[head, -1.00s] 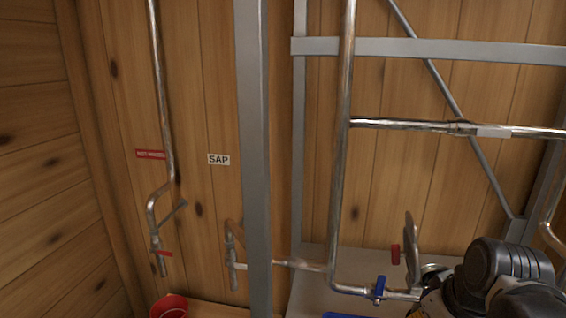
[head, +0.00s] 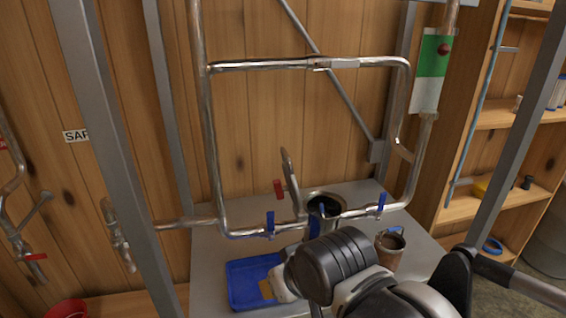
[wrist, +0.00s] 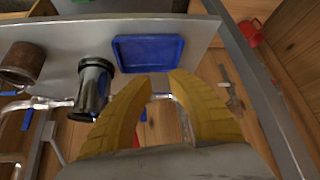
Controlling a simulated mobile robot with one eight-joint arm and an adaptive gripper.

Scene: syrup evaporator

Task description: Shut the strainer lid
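The strainer (head: 323,206) is a dark, open-topped metal cylinder standing at the pipe line in the head view. Its lid (head: 290,178) is a thin round plate, seen nearly edge-on, standing upright to the left of the open mouth. The strainer body also shows in the wrist view (wrist: 95,88), left of my fingers. My gripper (wrist: 158,82) has yellow fingers spread apart with nothing between them. I cannot make out the lid in the wrist view. In the head view my dark arm links cover the area in front of the strainer, and the fingertips are hidden.
Blue-handled valves (head: 270,224) and a red handle (head: 279,189) sit close to the strainer. A blue tray (head: 250,283) and a brown pot (head: 389,248) stand on the grey table (head: 205,262). Pipes and a steel post (head: 112,150) rise around it.

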